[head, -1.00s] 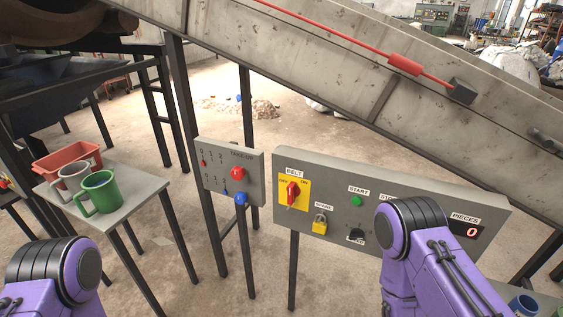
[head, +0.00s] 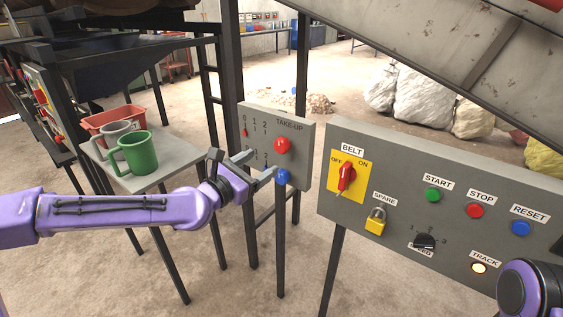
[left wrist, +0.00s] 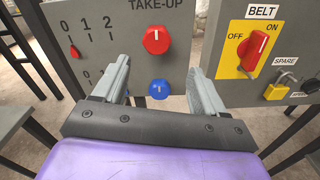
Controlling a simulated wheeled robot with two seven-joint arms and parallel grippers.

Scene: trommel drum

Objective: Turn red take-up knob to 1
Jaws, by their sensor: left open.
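The grey take-up panel (head: 302,128) stands left of the belt panel. Its red take-up knob (head: 283,145) is at the upper right of the panel and also shows in the left wrist view (left wrist: 157,40), with a white mark on its face. The blue knob (head: 282,177) sits right below it; in the left wrist view the blue knob (left wrist: 159,89) lies between my fingers. Scales marked 0, 1, 2 are printed on the panel's left side, with a small red pointer (left wrist: 74,51) below the 0. My left gripper (head: 260,168) is open and empty in front of the panel. My right gripper is out of view.
The belt panel (head: 400,250) carries a red switch (head: 346,177), a padlock (head: 376,222) and several buttons. A small table (head: 185,165) at left holds a green mug (head: 135,153), a grey mug and a red bin (head: 108,119). A dark post stands behind the take-up panel.

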